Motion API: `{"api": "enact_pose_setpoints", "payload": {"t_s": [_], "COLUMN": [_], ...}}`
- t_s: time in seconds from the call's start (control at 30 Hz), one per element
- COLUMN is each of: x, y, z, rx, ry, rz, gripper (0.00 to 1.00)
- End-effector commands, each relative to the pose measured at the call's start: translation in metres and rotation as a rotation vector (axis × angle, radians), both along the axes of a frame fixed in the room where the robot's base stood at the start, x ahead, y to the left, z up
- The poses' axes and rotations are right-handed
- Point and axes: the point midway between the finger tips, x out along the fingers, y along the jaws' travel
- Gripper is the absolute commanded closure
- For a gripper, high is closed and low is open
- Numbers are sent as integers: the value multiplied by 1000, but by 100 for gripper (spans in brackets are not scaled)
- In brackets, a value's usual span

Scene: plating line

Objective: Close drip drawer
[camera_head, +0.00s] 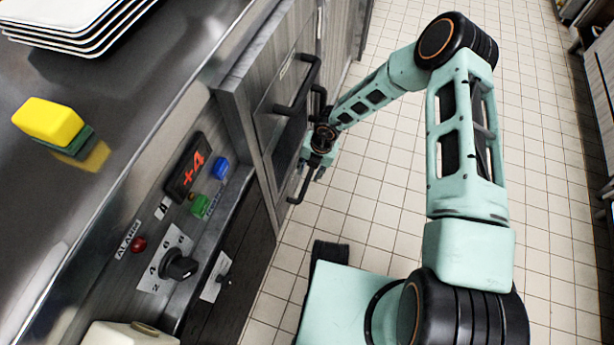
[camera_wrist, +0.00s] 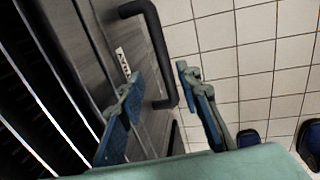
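A grey wood-grain front panel (camera_head: 238,115) stands out from the counter's front in the head view, so a drawer or door there looks partly open. I cannot tell for sure that it is the drip drawer. Black bar handles, one of them the upper handle (camera_head: 308,75), are on the fronts near my gripper (camera_head: 312,165). In the wrist view, a black handle (camera_wrist: 155,50) and a small white label (camera_wrist: 122,62), unreadable, are on a grey front. My gripper (camera_wrist: 159,76) is open, its fingers apart, with the handle showing between and beyond them. Contact is not clear.
Dark slats (camera_wrist: 35,95) fill the wrist view's left side. The counter (camera_head: 150,65) holds stacked white plates (camera_head: 70,25) and a yellow sponge (camera_head: 48,122). A control panel with a black knob (camera_head: 180,265) is below. The tiled floor (camera_head: 385,165) is open to the right.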

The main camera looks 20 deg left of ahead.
Motion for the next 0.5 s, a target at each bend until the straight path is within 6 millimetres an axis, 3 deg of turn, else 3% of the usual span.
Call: {"api": "enact_pose_setpoints", "payload": {"t_s": [0.2, 0.5], "x": [0, -1], "y": [-8, -11], "z": [40, 60], "rx": [1, 1], "ry": [-2, 0], "rz": [0, 0], "gripper": [68, 68]}}
